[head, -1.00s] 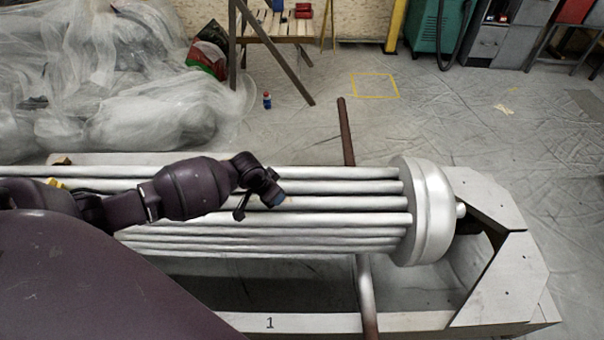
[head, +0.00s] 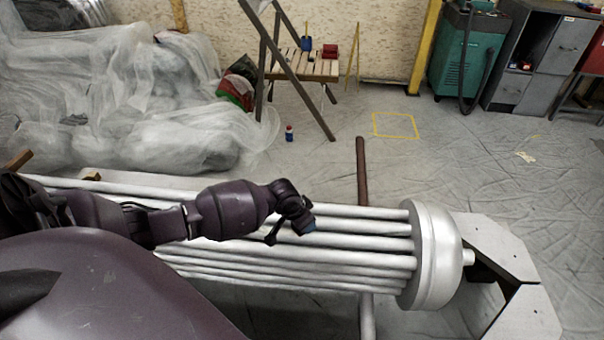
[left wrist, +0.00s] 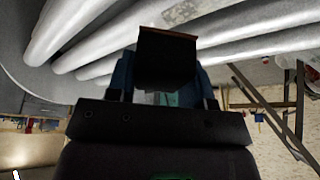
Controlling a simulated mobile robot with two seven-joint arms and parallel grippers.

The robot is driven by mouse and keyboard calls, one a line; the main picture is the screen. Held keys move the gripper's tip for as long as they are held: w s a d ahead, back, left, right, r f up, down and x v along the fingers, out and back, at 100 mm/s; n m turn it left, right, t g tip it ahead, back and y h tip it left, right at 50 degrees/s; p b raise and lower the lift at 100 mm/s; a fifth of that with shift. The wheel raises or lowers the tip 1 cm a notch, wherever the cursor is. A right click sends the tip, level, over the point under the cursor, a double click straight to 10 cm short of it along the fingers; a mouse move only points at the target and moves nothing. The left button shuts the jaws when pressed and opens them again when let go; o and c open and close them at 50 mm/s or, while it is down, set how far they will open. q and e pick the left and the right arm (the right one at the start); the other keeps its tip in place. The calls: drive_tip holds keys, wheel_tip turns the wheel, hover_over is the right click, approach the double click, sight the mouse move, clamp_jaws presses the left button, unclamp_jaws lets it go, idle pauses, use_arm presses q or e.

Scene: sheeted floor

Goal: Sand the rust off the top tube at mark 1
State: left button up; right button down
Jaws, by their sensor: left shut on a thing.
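A bundle of silver tubes (head: 370,227) lies lengthwise, ending in a round silver end piece (head: 432,256). My left gripper (head: 302,226) is over the upper tubes, near the middle of their visible length. In the left wrist view the gripper (left wrist: 163,85) is shut on a dark block (left wrist: 165,60) with a thin brown edge, close to the tubes (left wrist: 100,35). A small brownish rust patch (left wrist: 183,12) shows on a tube just beyond the block. I cannot tell whether the block touches it. Mark 1 and my right gripper are not in view.
A brown bar (head: 362,175) crosses under the tubes. A pale angular frame (head: 495,245) surrounds the right end. The floor at right is open.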

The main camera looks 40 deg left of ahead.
use_arm(q)
drive_tip(key=shift+w+r+p, duration=0.25)
drive_tip(key=shift+r+p, duration=0.2)
drive_tip(key=shift+r, duration=0.7)
drive_tip(key=shift+s+r+p, duration=0.1)
drive_tip(key=shift+r+p, duration=0.85)
drive_tip(key=shift+r, duration=0.35)
drive_tip(key=shift+s+f, duration=0.1)
drive_tip(key=shift+f, duration=0.05)
